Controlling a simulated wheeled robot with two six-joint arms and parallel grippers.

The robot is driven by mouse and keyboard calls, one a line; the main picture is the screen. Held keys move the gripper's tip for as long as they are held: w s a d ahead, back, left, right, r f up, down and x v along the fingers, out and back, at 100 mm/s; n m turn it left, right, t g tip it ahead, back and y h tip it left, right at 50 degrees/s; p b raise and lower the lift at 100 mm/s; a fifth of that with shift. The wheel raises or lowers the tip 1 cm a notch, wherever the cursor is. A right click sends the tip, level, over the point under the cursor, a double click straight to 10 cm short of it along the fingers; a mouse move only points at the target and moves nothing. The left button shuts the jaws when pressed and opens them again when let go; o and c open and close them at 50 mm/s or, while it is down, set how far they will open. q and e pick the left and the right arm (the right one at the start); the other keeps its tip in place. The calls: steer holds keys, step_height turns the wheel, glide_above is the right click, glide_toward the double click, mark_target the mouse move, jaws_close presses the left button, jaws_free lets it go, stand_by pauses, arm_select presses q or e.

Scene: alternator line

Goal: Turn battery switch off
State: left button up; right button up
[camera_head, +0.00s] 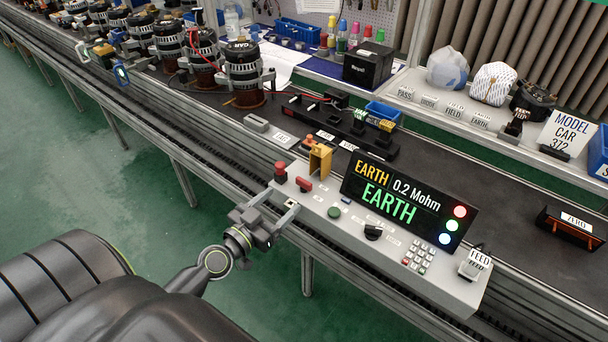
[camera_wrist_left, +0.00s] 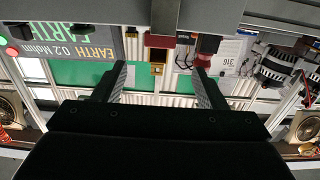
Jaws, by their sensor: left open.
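The grey test console (camera_head: 318,222) stands on the line's near edge. A red switch lever (camera_head: 304,185) sits on its left part, beside a red mushroom button (camera_head: 280,170); I cannot read which is labelled battery. My left gripper (camera_head: 281,199) is open and empty at the console's front left edge, just in front of the red controls. In the left wrist view the picture is upside down. My right gripper is out of view.
A yellow bracket (camera_head: 320,160) rises behind the red lever, and the EARTH display (camera_head: 410,200) stands on the console's right. A black knob (camera_head: 373,232) and keypad (camera_head: 417,254) are farther right. An alternator (camera_head: 243,75) stands on the line behind. Green floor is free in front.

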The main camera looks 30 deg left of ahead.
mark_target(303, 183)
arm_select(q)
steer(key=w, duration=0.3)
steer(key=w+p, duration=0.1)
steer(key=w, duration=0.2)
steer(key=w+d, duration=0.1)
steer(key=w, duration=0.3)
steer(key=shift+p, duration=0.4)
steer(key=shift+c, duration=0.4)
steer(key=c, duration=0.9)
steer(key=shift+r+n+y+p, duration=0.15)
steer(key=shift+n+y+p, duration=0.25)
steer(key=shift+p, duration=0.4)
steer(key=n+y+p, duration=0.2)
steer(key=y+p, duration=0.1)
steer(key=n+g+y+p, duration=0.1)
steer(key=n+y+p, duration=0.1)
steer(key=y+p, duration=0.1)
steer(key=shift+r+y+p, duration=0.1)
steer(key=shift+y+p, duration=0.2)
steer(key=shift+p, duration=0.5)
steer(key=shift+a+f+n+g+y+p, duration=0.1)
steer(key=shift+f+n+g+y+p, duration=0.1)
steer(key=shift+n+g+y+p, duration=0.35)
steer(key=shift+y, duration=0.25)
steer(key=o, duration=1)
